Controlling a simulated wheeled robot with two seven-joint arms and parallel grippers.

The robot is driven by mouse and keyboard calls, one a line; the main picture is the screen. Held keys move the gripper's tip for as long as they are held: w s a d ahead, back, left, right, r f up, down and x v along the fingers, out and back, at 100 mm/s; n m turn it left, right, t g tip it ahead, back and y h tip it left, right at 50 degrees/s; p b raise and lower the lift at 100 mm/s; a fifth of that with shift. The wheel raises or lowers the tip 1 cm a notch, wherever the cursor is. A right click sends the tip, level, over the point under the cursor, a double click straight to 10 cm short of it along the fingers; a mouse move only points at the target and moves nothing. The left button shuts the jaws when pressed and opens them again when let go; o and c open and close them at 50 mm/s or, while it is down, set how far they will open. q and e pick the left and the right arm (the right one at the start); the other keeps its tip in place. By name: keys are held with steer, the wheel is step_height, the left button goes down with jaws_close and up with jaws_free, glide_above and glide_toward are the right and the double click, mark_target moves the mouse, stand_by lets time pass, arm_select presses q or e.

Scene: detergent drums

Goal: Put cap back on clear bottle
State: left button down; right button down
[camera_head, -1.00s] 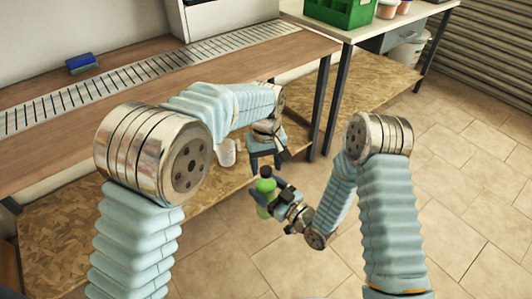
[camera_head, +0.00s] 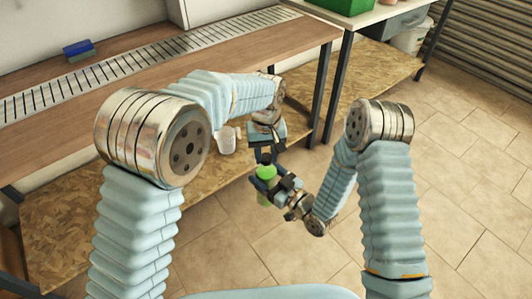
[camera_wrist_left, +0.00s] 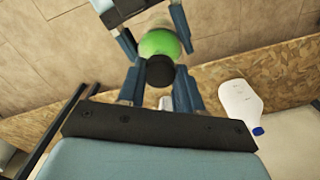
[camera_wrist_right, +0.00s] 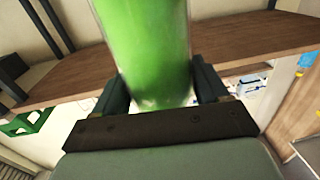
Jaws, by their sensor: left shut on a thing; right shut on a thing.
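The clear bottle, with green contents, (camera_head: 265,184) is held roughly upright in my right gripper (camera_head: 281,186). It fills the upper middle of the right wrist view (camera_wrist_right: 148,45), between my right fingers. My left gripper (camera_head: 266,152) is just above the bottle, pointing down, shut on a small dark cap. In the left wrist view the round dark cap (camera_wrist_left: 160,71) lies between my left fingers, in line with the green bottle top (camera_wrist_left: 158,43). The cap is at or very close to the bottle's top; I cannot tell whether they touch.
A white jug (camera_head: 226,140) with a blue lid, seen in the left wrist view (camera_wrist_left: 240,104), stands on the chipboard lower shelf (camera_head: 130,195). A wooden counter (camera_head: 150,100) with a metal grille is behind my left arm. A blue sponge (camera_head: 78,49) lies on it. Floor is open at right.

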arm_select(q)
steer(key=m, duration=0.7)
steer(key=c, duration=0.7)
jaws_free()
step_height(320, 180, up, 12)
